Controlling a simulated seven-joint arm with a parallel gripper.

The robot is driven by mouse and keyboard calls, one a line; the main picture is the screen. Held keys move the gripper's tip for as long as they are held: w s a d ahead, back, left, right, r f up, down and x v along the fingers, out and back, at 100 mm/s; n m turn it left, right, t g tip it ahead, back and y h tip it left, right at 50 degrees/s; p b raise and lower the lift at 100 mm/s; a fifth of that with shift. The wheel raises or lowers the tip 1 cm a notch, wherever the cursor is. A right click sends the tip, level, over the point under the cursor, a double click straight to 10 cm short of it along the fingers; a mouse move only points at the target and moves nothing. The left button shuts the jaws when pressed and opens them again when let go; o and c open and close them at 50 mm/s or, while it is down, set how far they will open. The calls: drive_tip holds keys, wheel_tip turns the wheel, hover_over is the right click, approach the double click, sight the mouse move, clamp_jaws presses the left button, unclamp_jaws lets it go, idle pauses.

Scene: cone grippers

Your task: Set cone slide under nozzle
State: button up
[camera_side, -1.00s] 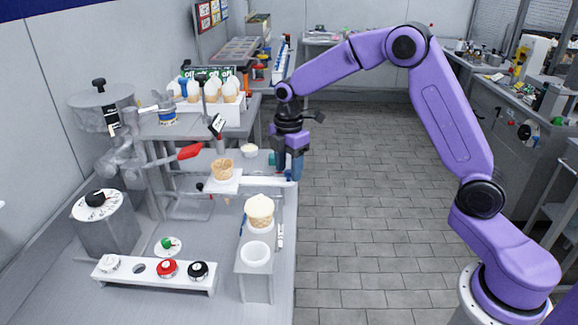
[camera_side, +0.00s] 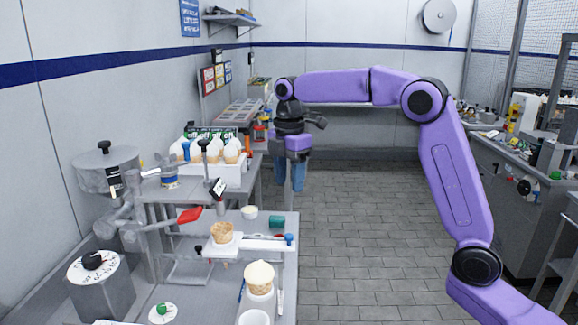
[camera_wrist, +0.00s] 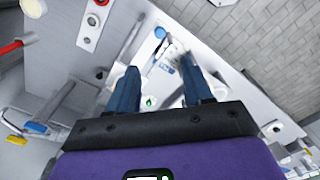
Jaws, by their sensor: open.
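The white cone slide (camera_side: 262,243) runs across the bench, with a blue knob (camera_side: 289,239) at its right end. An empty waffle cone (camera_side: 221,231) stands upright in its left end. The cone appears just below the thin nozzle (camera_side: 221,208) near the red lever (camera_side: 190,215); I cannot tell if they line up exactly. My gripper (camera_side: 289,187) points down, well above the knob and apart from the slide. In the wrist view its two blue fingers (camera_wrist: 160,70) are spread with nothing held between them.
A filled cone cup (camera_side: 260,276) stands on a holder at the bench front. A white rack of several filled cones (camera_side: 222,170) is behind. A grey tank (camera_side: 104,165) stands left, a teal cylinder (camera_side: 277,221) behind the slide. Floor right of the bench is clear.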

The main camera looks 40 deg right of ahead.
sight(289, 235)
drive_tip(key=shift+r, duration=1.35)
drive_tip(key=shift+f, duration=0.1)
wheel_tip(289, 235, down, 17)
drive_tip(key=shift+f, duration=0.15)
clamp_jaws()
